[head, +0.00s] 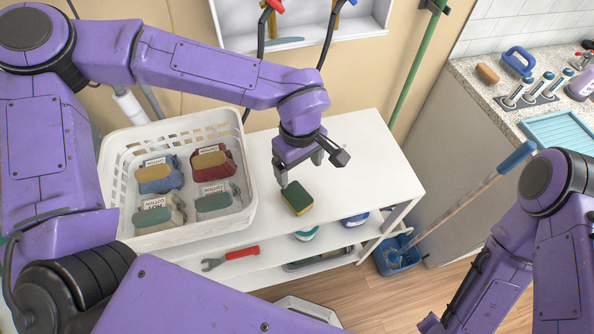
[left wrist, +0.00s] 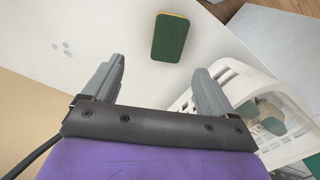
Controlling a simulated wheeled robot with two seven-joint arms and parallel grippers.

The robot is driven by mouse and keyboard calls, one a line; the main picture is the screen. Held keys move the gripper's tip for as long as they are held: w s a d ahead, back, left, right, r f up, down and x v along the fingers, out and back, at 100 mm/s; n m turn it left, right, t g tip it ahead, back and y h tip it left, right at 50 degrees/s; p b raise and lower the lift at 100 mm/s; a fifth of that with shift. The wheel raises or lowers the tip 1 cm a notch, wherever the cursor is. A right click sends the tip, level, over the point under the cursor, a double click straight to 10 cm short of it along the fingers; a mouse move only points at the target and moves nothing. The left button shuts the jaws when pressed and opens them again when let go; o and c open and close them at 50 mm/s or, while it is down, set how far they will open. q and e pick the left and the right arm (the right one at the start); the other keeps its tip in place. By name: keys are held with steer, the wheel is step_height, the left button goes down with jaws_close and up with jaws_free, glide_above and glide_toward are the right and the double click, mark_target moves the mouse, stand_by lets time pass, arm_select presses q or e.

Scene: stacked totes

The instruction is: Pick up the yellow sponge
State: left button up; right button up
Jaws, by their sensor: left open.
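The yellow sponge (head: 297,198) lies flat on the white table (head: 370,165), with its dark green scouring side up and a thin yellow edge showing. In the left wrist view the sponge (left wrist: 171,38) is ahead of the fingertips, between their lines and clear of both. My left gripper (head: 300,172) is open and empty, above and just behind the sponge in the head view. Its two grey fingers (left wrist: 160,78) stand wide apart in the wrist view. My right arm comes in at the lower right of the head view, and its jaws are not clearly visible.
A white basket (head: 245,200) with several labelled cloth bundles stands left of the sponge. A blue bucket (head: 398,262) with a mop stands on the floor to the right. The tabletop right of the sponge is clear.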

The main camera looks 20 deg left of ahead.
mark_target(297, 196)
arm_select(q)
step_height(297, 196, down, 2)
steer(key=shift+f, duration=0.25)
steer(key=s+f+p, duration=0.1)
steer(key=s+f, duration=0.1)
steer(key=shift+s+f, duration=0.25)
steer(key=shift+s, duration=0.05)
steer(key=shift+f+p, duration=0.4)
steer(key=shift+f, duration=0.4)
steer(key=f, duration=0.1)
steer(key=w+f, duration=0.1)
steer(key=f, duration=0.1)
steer(key=shift+w+f, duration=0.25)
steer(key=shift+f, duration=0.1)
steer(key=shift+s+r, duration=0.2)
steer(key=shift+s, duration=0.25)
steer(key=c, duration=1.2)
arm_select(e)
steer(key=shift+s+r, duration=0.25)
steer(key=shift+r, duration=0.3)
steer(key=shift+s+r, duration=0.2)
steer(key=shift+r, duration=0.35)
